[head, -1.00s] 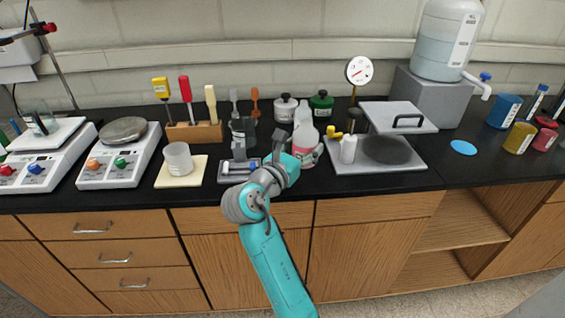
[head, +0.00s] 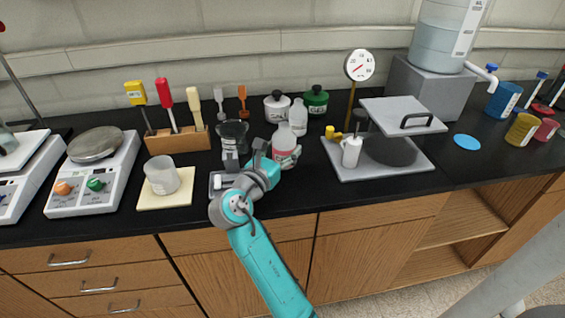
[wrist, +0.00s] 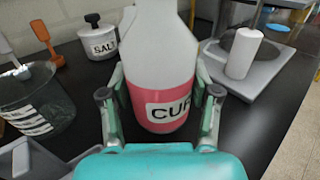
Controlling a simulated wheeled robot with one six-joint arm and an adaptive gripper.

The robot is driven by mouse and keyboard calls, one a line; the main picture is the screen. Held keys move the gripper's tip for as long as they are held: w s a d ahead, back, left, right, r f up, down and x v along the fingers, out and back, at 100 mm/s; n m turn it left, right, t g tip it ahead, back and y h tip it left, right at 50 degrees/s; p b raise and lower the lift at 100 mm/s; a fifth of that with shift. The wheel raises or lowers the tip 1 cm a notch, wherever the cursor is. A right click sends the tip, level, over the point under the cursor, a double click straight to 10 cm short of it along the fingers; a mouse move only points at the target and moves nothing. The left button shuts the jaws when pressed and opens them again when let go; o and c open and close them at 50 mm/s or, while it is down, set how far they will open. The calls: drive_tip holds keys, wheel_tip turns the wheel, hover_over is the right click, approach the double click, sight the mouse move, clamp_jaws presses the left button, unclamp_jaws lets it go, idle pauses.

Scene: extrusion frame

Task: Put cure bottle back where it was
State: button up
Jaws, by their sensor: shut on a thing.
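The cure bottle (head: 285,146) is white on top with a pink lower part. In the wrist view the bottle (wrist: 160,75) fills the middle, and its label reads "CUR", the rest being cut off by the curve. My gripper (head: 275,155) is shut on it, with one finger on each side of the pink part. In the wrist view my gripper (wrist: 160,112) shows teal links and grey pads beside the bottle. The bottle looks upright; I cannot tell whether its base touches the black counter.

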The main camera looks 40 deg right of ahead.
drive_tip(key=shift+f, duration=2.2)
drive_tip(key=shift+f, duration=0.15)
drive_tip(key=o, duration=1.3)
drive_tip(key=shift+c, duration=0.2)
drive_tip(key=v, duration=1.2)
